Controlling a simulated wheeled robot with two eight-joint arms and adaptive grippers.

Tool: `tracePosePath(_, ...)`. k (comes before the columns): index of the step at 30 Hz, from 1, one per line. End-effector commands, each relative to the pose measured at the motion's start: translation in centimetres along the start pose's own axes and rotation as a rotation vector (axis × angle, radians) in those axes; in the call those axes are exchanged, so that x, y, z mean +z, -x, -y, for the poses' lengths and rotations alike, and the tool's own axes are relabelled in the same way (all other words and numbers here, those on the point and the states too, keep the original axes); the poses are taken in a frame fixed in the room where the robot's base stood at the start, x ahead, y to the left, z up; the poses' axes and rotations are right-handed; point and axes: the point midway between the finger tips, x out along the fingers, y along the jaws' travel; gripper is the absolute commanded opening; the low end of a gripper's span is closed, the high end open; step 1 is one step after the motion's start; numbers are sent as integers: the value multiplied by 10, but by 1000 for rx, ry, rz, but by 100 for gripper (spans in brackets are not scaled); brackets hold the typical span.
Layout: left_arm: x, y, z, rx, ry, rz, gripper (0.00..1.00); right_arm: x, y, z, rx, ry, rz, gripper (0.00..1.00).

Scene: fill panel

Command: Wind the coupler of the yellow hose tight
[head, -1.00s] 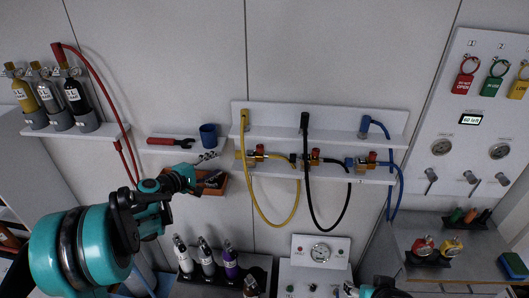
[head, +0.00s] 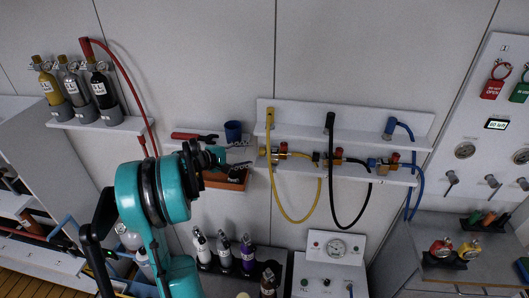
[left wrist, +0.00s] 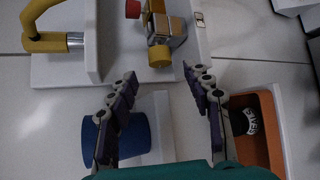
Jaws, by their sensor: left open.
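The yellow hose (head: 281,203) hangs in a loop below the white wall rack. Its upper end sits at the upper shelf, where the left wrist view shows the yellow bend (left wrist: 40,28) and a silver collar, likely the coupler (left wrist: 75,42). A brass valve with a red knob and yellow end (head: 283,151) sits on the lower shelf; it also shows in the left wrist view (left wrist: 160,40). I cannot tell how tight the coupler is. My left gripper (head: 243,166) is open and empty, left of the valve; its fingers show in the left wrist view (left wrist: 163,82).
A blue cup (head: 233,131) and an orange bin (head: 228,183) sit close around the left gripper. A black hose (head: 350,221) and a blue hose (head: 418,178) hang further right. Gas bottles (head: 71,88) stand on the left shelf. A gauge box (head: 336,248) is below.

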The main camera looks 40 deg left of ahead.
Motion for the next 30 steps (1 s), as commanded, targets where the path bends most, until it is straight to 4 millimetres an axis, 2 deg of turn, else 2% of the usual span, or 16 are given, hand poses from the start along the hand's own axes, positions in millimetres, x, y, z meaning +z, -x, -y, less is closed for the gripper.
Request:
tracePosePath(3,1,-23,0,-1,-1,3,50,0,0,0,0,0,0,53)
tracePosePath(9,1,-50,0,-1,-2,2,50,0,0,0,0,0,0,53)
tracePosePath(14,0,-59,0,0,0,1,50,0,0,0,0,0,0,53)
tracePosePath(21,1,-60,0,0,0,0,50,0,0,0,0,0,0,53)
tracePosePath(27,1,-60,0,0,-1,1,0,0,0,0,0,0,0,53)
tracePosePath(30,1,-60,0,1,-1,1,0,0,0,0,0,0,0,53)
